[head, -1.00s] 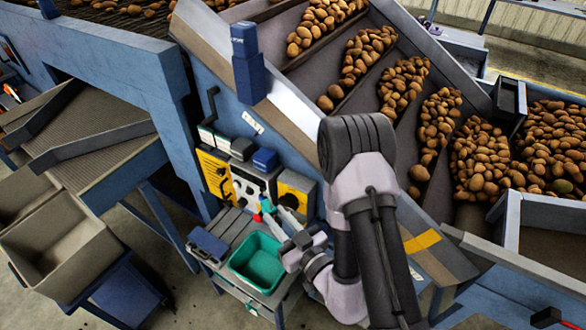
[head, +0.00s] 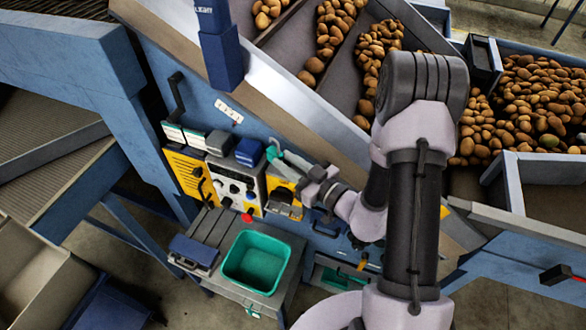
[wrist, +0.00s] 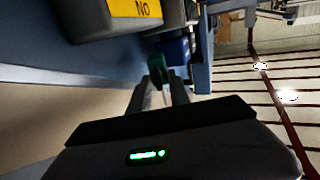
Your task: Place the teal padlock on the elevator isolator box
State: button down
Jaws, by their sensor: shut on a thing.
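The teal padlock (head: 272,152) is at the tips of my gripper (head: 284,160), which is shut on it. In the head view it is raised in front of the blue machine side, beside a small blue box (head: 249,152). In the wrist view the padlock (wrist: 156,72) shows dark green and partly hidden between the fingertips (wrist: 160,90). Two yellow-fronted boxes with dark handles are on the machine, one at left (head: 188,170) and one below the gripper (head: 284,197). I cannot read which is the elevator isolator box. The padlock appears apart from both.
A control panel (head: 232,187) sits between the yellow boxes, with a red knob (head: 248,216) near its lower edge. A green tray (head: 257,262) and a blue case (head: 194,252) are on the bench below. A blue post (head: 218,50) stands above.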

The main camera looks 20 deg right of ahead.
jog(key=shift+w+d+f, duration=0.1)
jog(key=shift+w+d, duration=0.1)
jog(key=shift+d, duration=0.45)
jog(key=shift+w+d, duration=0.15)
jog(key=shift+d, duration=0.45)
notch_tip(320, 180, down, 4)
jog(key=shift+w+a+r+b, duration=0.1)
jog(key=shift+w+a+b, duration=0.05)
jog(key=shift+b, duration=0.75)
jog(key=shift+r, duration=0.2)
jog(key=c, duration=1.5)
grip_release()
jog(key=shift+f, duration=0.2)
